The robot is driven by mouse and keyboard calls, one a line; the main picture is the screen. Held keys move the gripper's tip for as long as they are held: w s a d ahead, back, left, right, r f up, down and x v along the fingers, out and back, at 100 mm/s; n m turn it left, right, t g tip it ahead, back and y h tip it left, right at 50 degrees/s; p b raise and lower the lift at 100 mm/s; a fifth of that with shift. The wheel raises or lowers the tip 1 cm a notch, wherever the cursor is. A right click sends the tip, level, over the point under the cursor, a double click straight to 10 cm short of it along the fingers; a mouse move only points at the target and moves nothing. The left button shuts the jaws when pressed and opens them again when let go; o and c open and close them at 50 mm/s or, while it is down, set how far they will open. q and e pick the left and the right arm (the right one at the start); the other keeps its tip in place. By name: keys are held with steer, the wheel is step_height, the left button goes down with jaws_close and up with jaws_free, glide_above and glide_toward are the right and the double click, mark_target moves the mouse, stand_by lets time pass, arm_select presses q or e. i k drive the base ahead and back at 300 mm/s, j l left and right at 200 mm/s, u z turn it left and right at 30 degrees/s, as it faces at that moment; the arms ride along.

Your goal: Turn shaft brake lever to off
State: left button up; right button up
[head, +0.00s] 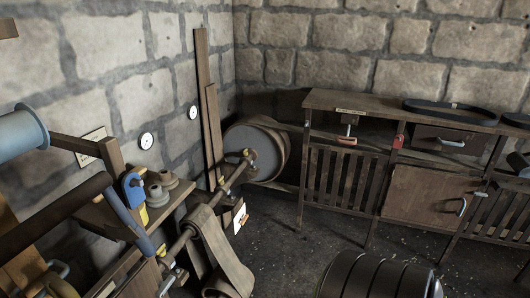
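I cannot tell for sure which part is the shaft brake lever. A long blue-grey bar (122,207) slants down across the machinery on the left, beside a thick dark roller (52,215). A metal shaft (180,243) runs from there toward a large round drum (255,150) by the back corner. A wide brown belt (222,252) hangs over the shaft and reaches the floor. No label for the brake or its off position can be read. Neither of my grippers shows in the head view, and nothing is seen touching the machinery.
A wooden workbench (372,107) with slatted doors stands along the back wall, with a black belt loop (450,112) on top. A dark ribbed barrel (372,276) is at the bottom. A small shelf (160,210) holds a blue and yellow item. Dark floor between them is clear.

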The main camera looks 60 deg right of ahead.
mark_target(243, 220)
steer(key=l+z, duration=0.1)
steer(key=z, duration=1.6)
steer(key=i+l+u, duration=0.1)
steer(key=i+l, duration=0.65)
steer(key=l, duration=0.2)
steer(key=i+l+u, duration=0.15)
steer(key=i+l, duration=0.2)
steer(key=l, duration=0.15)
